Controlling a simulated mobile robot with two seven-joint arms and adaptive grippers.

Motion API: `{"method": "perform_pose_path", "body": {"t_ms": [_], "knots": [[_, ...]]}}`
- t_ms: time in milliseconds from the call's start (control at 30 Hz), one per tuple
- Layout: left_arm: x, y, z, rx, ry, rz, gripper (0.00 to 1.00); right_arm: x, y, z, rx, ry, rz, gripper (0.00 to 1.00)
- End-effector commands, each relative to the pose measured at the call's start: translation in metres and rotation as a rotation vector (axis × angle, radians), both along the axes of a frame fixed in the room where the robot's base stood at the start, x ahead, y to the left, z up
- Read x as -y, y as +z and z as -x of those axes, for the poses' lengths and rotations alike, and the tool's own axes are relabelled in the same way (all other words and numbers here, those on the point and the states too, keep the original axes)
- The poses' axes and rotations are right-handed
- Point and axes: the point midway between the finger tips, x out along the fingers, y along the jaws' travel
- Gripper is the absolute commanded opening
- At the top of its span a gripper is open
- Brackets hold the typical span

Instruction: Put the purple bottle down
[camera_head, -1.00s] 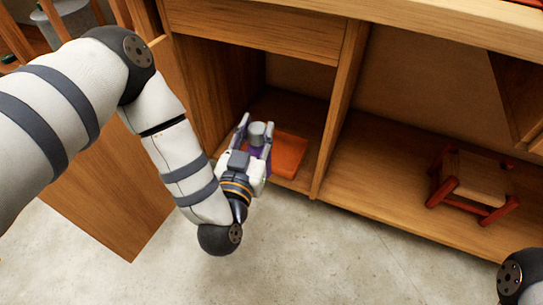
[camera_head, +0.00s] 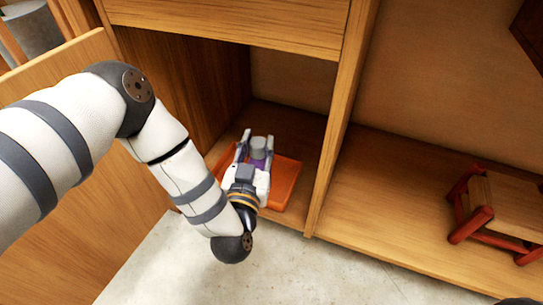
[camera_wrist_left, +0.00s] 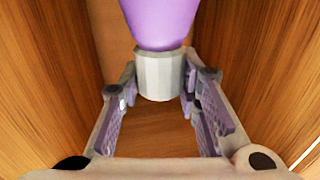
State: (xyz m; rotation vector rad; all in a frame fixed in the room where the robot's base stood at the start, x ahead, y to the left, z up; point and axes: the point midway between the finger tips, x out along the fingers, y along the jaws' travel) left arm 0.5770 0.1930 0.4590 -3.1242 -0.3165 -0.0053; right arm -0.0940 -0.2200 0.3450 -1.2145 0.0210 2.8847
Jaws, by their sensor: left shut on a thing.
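The purple bottle (camera_head: 257,163) with a grey cap is held between the fingers of my left gripper (camera_head: 256,148), inside the left compartment of the wooden cabinet. In the left wrist view the purple body (camera_wrist_left: 160,20) is at the top. Its grey cap (camera_wrist_left: 160,75) sits between the two fingers (camera_wrist_left: 160,95). An orange-red tray (camera_head: 286,184) lies on the compartment floor, around and under the gripper in the head view. I cannot tell whether the bottle touches the tray. My right gripper is out of view.
An open wooden door (camera_head: 110,200) stands left of the compartment. An upright divider (camera_head: 337,130) borders it on the right, and a drawer front (camera_head: 240,22) is above. A small stool with red legs (camera_head: 495,215) stands in the right compartment.

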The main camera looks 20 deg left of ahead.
Motion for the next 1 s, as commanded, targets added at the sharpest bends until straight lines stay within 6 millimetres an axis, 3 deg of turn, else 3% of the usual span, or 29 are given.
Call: {"method": "perform_pose_path", "body": {"t_ms": [233,500,733,1000], "knots": [[0.000,-0.028,-0.049,0.000,0.002,0.000,0.00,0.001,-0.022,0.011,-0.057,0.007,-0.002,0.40],[0.001,-0.068,-0.083,0.000,0.001,0.000,0.00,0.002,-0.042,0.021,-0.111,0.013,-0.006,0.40],[0.001,-0.079,-0.094,0.002,0.001,0.000,0.00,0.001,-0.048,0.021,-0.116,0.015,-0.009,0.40],[0.001,-0.112,-0.098,0.000,0.001,0.000,0.00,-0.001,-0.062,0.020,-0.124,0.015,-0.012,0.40]]}}
